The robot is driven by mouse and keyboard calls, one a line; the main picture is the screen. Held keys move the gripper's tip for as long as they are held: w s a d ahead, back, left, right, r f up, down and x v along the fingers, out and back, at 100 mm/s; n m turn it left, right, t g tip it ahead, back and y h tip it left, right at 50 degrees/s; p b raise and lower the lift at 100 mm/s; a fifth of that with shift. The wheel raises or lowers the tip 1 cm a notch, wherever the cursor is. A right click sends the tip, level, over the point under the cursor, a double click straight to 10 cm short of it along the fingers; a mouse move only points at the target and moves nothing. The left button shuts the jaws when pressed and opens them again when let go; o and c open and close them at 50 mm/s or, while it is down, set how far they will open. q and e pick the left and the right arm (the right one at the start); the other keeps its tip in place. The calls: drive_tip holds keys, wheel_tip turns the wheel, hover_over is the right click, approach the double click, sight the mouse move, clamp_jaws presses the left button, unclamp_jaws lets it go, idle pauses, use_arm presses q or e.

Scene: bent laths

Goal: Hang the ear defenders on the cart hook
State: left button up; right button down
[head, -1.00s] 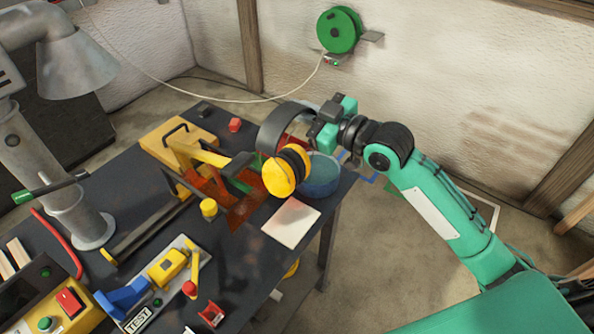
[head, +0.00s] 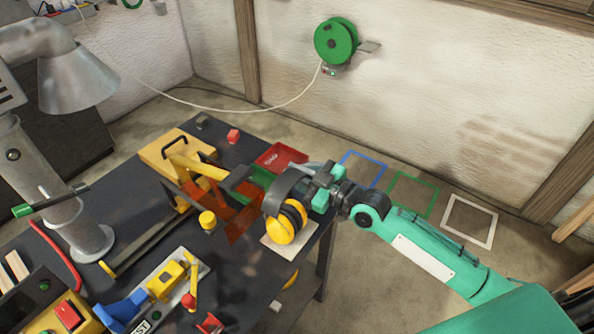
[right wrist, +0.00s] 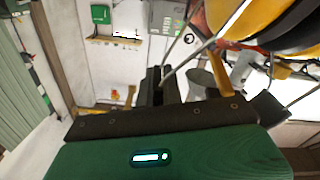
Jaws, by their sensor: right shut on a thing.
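The ear defenders have yellow cups (head: 284,227) with black cushions and a dark grey headband (head: 284,186). My right gripper (head: 318,190) is shut on the headband, with the cups hanging below on its left. The cups show in front of a pale sheet at the bench's right edge; I cannot tell whether they touch it. In the right wrist view the yellow and black cups (right wrist: 262,22) fill the upper right corner. I cannot make out a cart or its hook in either view. My left gripper is not in view.
The dark bench (head: 140,213) carries a yellow block with a black handle, a red tray (head: 281,157), a lamp (head: 75,75) and several small tools. Blue, green and white (head: 468,222) outlines mark clear floor right of the bench. A green reel (head: 336,41) hangs on the wall.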

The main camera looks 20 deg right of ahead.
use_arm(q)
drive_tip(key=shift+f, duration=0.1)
use_arm(e)
drive_tip(key=shift+f, duration=0.1)
drive_tip(key=shift+f+b, duration=0.25)
drive_tip(key=shift+b, duration=0.05)
drive_tip(key=c, duration=1.6)
unclamp_jaws()
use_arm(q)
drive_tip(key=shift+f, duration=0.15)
use_arm(e)
drive_tip(key=shift+o, duration=0.2)
drive_tip(key=shift+r, duration=0.1)
drive_tip(key=shift+r, duration=0.15)
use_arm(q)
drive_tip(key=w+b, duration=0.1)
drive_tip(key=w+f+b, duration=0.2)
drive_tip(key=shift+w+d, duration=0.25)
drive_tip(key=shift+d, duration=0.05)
use_arm(e)
drive_tip(key=v, duration=1.3)
drive_tip(key=shift+s+d, duration=0.25)
drive_tip(key=shift+d, duration=0.05)
